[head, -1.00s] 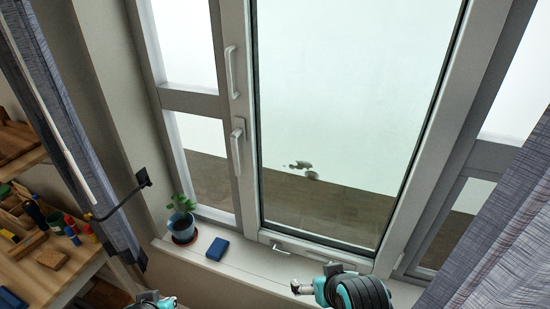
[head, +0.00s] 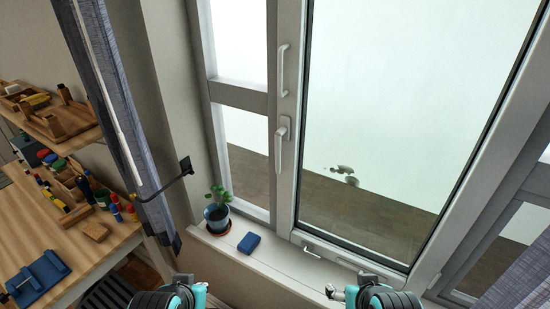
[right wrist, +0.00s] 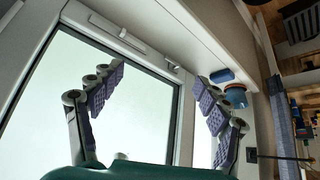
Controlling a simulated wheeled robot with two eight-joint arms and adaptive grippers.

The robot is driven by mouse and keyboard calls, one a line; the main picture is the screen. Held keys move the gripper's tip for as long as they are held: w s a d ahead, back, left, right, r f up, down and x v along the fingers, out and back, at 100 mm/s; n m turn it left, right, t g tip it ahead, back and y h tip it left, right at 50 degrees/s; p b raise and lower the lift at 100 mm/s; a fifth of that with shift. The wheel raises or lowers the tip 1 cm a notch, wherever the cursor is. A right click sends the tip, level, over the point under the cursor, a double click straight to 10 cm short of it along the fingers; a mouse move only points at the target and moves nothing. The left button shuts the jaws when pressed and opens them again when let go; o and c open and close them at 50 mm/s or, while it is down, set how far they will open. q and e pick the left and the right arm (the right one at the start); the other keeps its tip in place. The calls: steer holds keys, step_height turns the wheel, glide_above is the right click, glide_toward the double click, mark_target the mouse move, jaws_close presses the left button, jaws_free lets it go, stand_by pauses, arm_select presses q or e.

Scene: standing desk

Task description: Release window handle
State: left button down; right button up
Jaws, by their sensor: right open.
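The white lever handle (head: 281,135) is on the left upright of the window frame (head: 289,180) in the head view, its grip pointing down. A white pull bar (head: 284,72) is above it. My right gripper (right wrist: 158,78) is open and empty in the right wrist view, its two padded fingers spread in front of the window. In the head view, my right arm's end is at the bottom edge, below and right of the handle, apart from it. My left arm's end (head: 186,290) is at the bottom, left of centre; its fingers cannot be made out.
A potted plant (head: 217,222) and a blue block (head: 249,243) sit on the white sill (head: 275,264). A small latch (head: 313,252) is on the lower frame. A curtain (head: 118,110) and a wooden bench (head: 72,238) with tools are at left. The space before the window is clear.

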steer(key=w+r+n, duration=0.1)
steer(key=w+n+h, duration=0.1)
steer(key=w, duration=0.1)
steer(key=w+r+n+t+p, duration=0.1)
steer(key=shift+w+r+h, duration=0.3)
steer(key=shift+w, duration=0.1)
jaws_close()
steer(key=w+a+r+n+t+h+p, duration=0.1)
steer(key=w+a+r+n+t+p, duration=0.1)
steer(key=w+a+r+n+t, duration=0.5)
steer(key=w+a+r+n+t+y+p, duration=0.1)
steer(key=w+a+r+n, duration=0.1)
steer(key=a, duration=0.6)
steer(key=w+a+r+n+t+y, duration=0.1)
steer(key=w+a+r+n+y, duration=0.1)
steer(key=a+r+n, duration=0.3)
steer(key=w+a+n, duration=0.1)
steer(key=a, duration=0.2)
steer(key=shift+a+r+t+p, duration=0.2)
steer(key=shift+t+p, duration=0.15)
steer(key=shift+t, duration=0.05)
